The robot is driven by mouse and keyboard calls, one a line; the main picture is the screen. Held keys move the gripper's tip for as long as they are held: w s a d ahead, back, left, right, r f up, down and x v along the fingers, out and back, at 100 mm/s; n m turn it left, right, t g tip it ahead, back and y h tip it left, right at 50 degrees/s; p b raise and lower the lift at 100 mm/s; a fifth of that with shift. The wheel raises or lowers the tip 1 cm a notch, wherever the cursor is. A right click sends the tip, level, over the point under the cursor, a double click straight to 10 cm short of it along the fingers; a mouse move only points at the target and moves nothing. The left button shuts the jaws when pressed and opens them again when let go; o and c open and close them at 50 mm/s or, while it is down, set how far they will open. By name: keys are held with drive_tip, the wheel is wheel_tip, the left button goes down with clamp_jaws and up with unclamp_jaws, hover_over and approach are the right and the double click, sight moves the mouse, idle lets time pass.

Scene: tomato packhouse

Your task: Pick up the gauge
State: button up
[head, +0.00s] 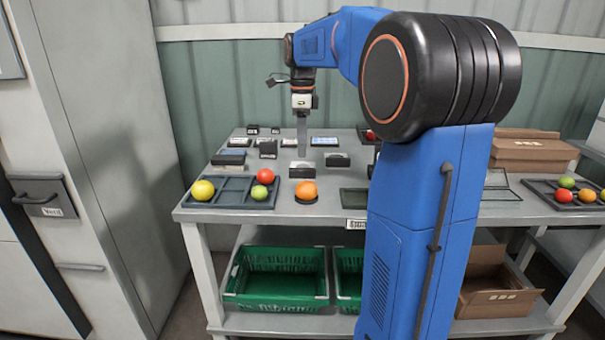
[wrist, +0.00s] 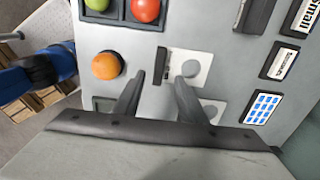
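A small dark upright block with a pale front (head: 302,170), likely the gauge, stands on the table just below my gripper (head: 303,154). In the wrist view the dark block (wrist: 161,67) is at the front edge of a white plate with a round grey spot (wrist: 190,72). My gripper (wrist: 160,79) is open, with its two fingers apart. The block shows just beyond and between the fingertips, and nothing is held. A second white plate (wrist: 213,108) is partly hidden by the right finger. I cannot tell whether the fingertips reach down beside the block.
A round orange fruit (head: 306,190) sits in front of the block. A dark divided tray (head: 233,190) with tomatoes is at left. Another dark block (head: 338,160) stands close on the right. Several labelled blocks and a blue-screened device (head: 324,141) are behind.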

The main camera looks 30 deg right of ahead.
sight(302, 169)
drive_tip(key=shift+s+f, duration=0.1)
drive_tip(key=shift+f, duration=3.6)
drive_tip(key=shift+f, duration=0.25)
clamp_jaws()
